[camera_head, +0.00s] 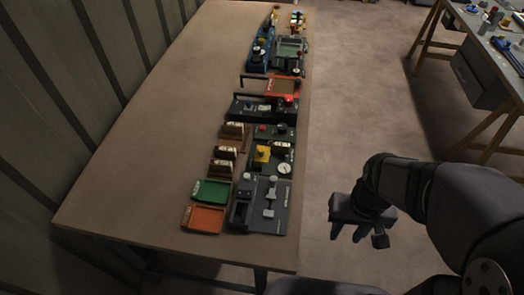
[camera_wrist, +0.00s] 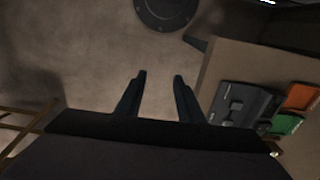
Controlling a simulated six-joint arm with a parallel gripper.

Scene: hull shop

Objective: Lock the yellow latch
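A small yellow part (camera_head: 262,153), which looks like the yellow latch, stands on a dark panel (camera_head: 285,150) near the table's right edge in the head view. It is too small there to tell whether it is locked. My gripper (camera_head: 360,236) hangs over the floor to the right of the table, apart from the latch. In the wrist view its two fingers (camera_wrist: 158,78) are spread with only floor between them, so it is open and empty. I cannot make out the latch in the wrist view.
A row of panels and devices lines the right side of the wooden table (camera_head: 130,130). A grey panel (camera_head: 278,222), a green tray (camera_head: 210,193) and an orange tray (camera_head: 203,218) are at its near end. The table's left half is bare. A second bench (camera_head: 490,60) stands at upper right.

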